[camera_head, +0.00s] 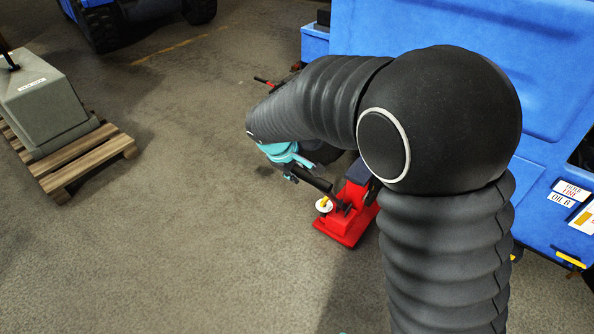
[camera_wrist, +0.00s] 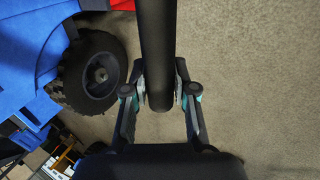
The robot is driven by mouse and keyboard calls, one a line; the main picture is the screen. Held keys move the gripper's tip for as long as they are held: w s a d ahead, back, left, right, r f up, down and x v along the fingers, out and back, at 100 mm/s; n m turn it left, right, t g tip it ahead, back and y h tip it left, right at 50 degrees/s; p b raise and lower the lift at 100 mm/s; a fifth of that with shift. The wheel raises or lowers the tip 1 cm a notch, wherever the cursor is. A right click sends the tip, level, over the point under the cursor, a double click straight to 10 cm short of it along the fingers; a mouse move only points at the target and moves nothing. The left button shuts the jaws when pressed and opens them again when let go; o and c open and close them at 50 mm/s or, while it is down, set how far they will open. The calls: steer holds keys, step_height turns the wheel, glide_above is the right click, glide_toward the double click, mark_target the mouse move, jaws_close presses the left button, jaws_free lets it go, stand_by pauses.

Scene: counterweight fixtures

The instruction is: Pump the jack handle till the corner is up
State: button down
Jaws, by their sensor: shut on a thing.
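The red jack (camera_head: 345,226) sits on the floor beside the blue machine (camera_head: 440,25), partly hidden behind my arm. Its black handle (camera_head: 318,182) slopes up to the left from the jack to my gripper (camera_head: 290,163). In the wrist view the handle (camera_wrist: 158,40) runs down the middle, and my gripper (camera_wrist: 160,92) is shut around it, one finger on each side. A bit of red shows at the top of the wrist view. The black wheel (camera_wrist: 84,72) of the blue machine is at the left there. Whether its tyre touches the floor cannot be seen.
A wooden pallet (camera_head: 128,145) with a grey block (camera_head: 42,104) stands at the left. Another blue vehicle (camera_head: 140,10) with black wheels is at the top left. The concrete floor (camera_head: 180,240) between the pallet and the jack is clear.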

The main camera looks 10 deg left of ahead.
steer(key=shift+f, duration=0.1)
steer(key=s+a+f+t+h+b, duration=0.1)
steer(key=s+a+f+t+b, duration=0.1)
steer(key=s+f+b, duration=0.6)
steer(key=shift+a+t+b, duration=0.4)
steer(key=shift+a+b, duration=0.15)
steer(key=shift+b, duration=0.2)
steer(key=shift+s, duration=0.1)
steer(key=s+a+f+t+h, duration=0.1)
steer(key=s+a+f+t, duration=0.1)
steer(key=s+f, duration=0.4)
step_height(320, 180, down, 4)
steer(key=shift+a+r+t, duration=0.15)
steer(key=shift+a+t, duration=0.05)
steer(key=shift+t, duration=0.1)
